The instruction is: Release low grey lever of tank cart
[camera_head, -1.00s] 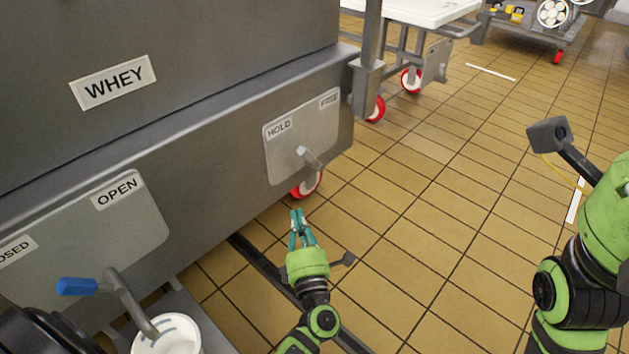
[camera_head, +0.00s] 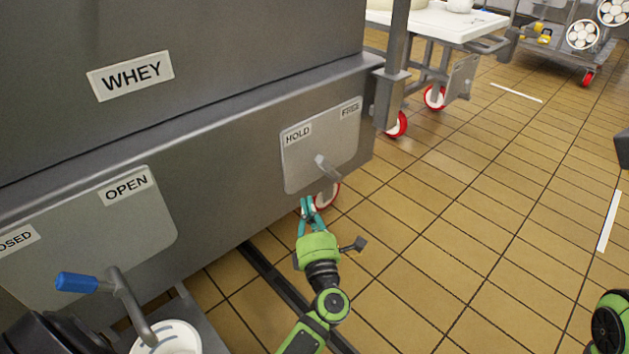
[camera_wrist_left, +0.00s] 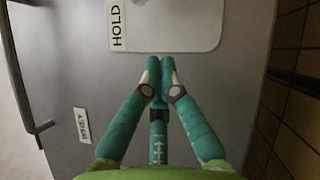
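The low grey lever (camera_head: 326,168) sits on a pale plate (camera_head: 300,165) low on the tank cart's side (camera_head: 225,165). The plate has a HOLD label at its left and a FREE label at its right. The lever's grip points down and to the right, below and between the labels. My left gripper (camera_head: 308,203) is just below the plate, apart from the lever, with its teal fingers together and nothing between them. In the left wrist view its closed tips (camera_wrist_left: 159,68) are near the plate's edge, and the lever does not show. My right gripper is out of view.
A blue-handled valve lever (camera_head: 76,282) stands at the lower left above a white bucket (camera_head: 168,340). A red-rimmed caster (camera_head: 327,195) is behind my left gripper. A white-topped table (camera_head: 437,22) stands behind the cart. Tiled floor to the right is open.

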